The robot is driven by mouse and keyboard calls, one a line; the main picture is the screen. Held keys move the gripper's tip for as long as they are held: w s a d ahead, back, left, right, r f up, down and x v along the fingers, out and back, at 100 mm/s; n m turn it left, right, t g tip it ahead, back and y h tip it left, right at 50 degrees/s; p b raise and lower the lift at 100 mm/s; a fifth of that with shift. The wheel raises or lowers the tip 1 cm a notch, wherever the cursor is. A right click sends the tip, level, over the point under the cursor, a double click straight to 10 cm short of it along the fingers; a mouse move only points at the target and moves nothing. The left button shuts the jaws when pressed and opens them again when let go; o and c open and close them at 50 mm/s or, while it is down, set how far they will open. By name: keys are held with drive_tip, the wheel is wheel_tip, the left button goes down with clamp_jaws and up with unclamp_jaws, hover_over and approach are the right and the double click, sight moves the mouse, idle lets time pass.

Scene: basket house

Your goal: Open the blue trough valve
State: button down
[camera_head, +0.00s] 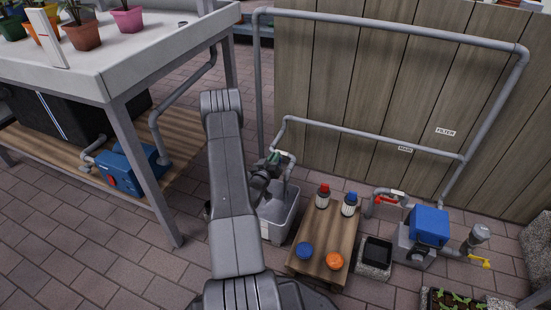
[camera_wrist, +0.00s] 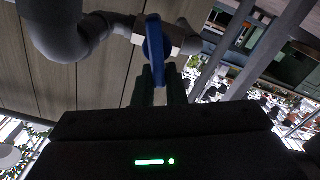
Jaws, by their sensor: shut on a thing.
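The blue valve handle (camera_wrist: 154,42) shows upright in the wrist view. It crosses in front of a pale valve body (camera_wrist: 180,38) on a grey pipe, which bends at the left. My gripper (camera_wrist: 160,82) is shut on the lower end of the blue handle, with one dark finger on each side. In the head view my gripper (camera_head: 268,168) is at the pipe end above the grey trough (camera_head: 278,215). There my arm and gripper hide most of the handle. I cannot tell whether water flows.
A wooden stand (camera_head: 322,235) with bottles and caps is right of the trough. A blue pump (camera_head: 428,226) with a red-handled valve (camera_head: 384,199) is farther right. A potting table (camera_head: 120,75) stands left. Grey pipes (camera_head: 375,138) run along the wooden wall behind.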

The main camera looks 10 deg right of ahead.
drive_tip(key=f+n, duration=0.1)
drive_tip(key=n, duration=0.3)
drive_tip(key=a+f+n, duration=0.1)
drive_tip(key=n, duration=0.3)
drive_tip(key=w+n, duration=0.1)
drive_tip(key=n, duration=0.4)
drive_tip(key=shift+a+f, duration=0.25)
drive_tip(key=shift+f, duration=0.15)
idle(0.3)
drive_tip(key=c, duration=1.5)
unclamp_jaws()
drive_tip(key=p+v, duration=0.4)
drive_tip(key=v, duration=0.9)
drive_tip(key=shift+s+a, duration=0.25)
drive_tip(key=shift+s, duration=0.1)
